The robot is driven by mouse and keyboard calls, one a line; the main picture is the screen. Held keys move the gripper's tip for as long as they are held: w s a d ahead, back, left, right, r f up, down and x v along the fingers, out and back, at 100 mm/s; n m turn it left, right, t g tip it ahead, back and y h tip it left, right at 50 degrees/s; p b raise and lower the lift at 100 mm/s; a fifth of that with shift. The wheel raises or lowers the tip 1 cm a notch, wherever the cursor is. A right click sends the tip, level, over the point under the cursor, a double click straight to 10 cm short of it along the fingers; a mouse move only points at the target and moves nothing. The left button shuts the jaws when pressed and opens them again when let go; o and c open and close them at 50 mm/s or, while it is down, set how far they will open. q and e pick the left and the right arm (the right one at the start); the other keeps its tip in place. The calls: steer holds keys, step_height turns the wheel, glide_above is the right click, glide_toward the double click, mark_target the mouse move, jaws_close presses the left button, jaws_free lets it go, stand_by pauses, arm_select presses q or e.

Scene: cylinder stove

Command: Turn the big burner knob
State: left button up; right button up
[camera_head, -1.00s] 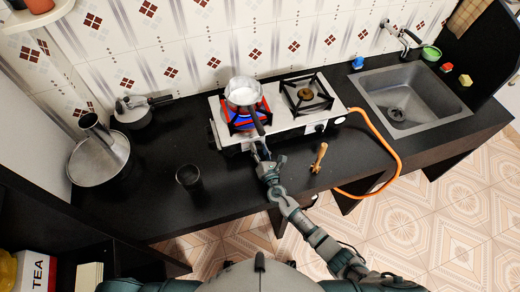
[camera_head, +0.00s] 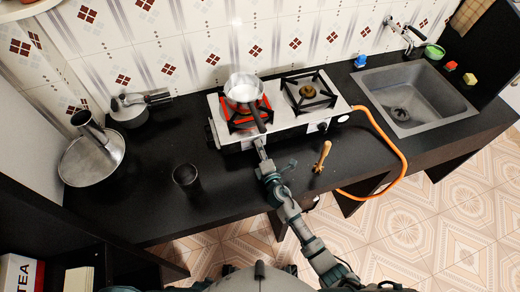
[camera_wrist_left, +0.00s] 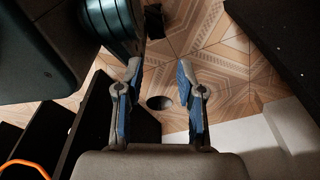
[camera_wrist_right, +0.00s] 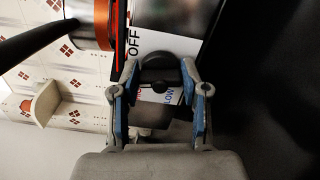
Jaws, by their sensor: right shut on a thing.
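The stove (camera_head: 291,134) stands on the black counter with two burners. My right gripper (camera_head: 261,147) reaches the stove front below this burner. In the right wrist view its fingers (camera_wrist_right: 159,70) are shut on a dark round knob (camera_wrist_right: 157,84), with "OFF" and "LOW" printed near it. The head view hides this knob behind the gripper. My left gripper (camera_wrist_left: 160,72) is open and empty in the left wrist view, with the floor behind it.
The pot's handle (camera_head: 257,119) sticks out over my right gripper. The right burner (camera_head: 308,92) is empty. A wooden-handled tool (camera_head: 322,156), a dark cup (camera_head: 186,177) and an orange hose (camera_head: 392,142) are nearby. The sink (camera_head: 413,98) is at right.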

arm_select(q)
steer(key=shift+w+d+r, duration=0.1)
steer(key=shift+w+r, duration=0.25)
steer(key=shift+w, duration=0.2)
arm_select(e)
steer(key=shift+d+f+m, duration=0.1)
steer(key=shift+f+m, duration=0.2)
steer(key=shift+m, duration=0.9)
steer(key=o, duration=1.2)
steer(key=shift+c, duration=0.2)
arm_select(q)
steer(key=shift+w, duration=0.15)
arm_select(e)
steer(key=shift+w, duration=0.1)
steer(key=shift+r, duration=0.1)
steer(key=v, duration=1.2)
arm_select(q)
steer(key=shift+r, duration=0.1)
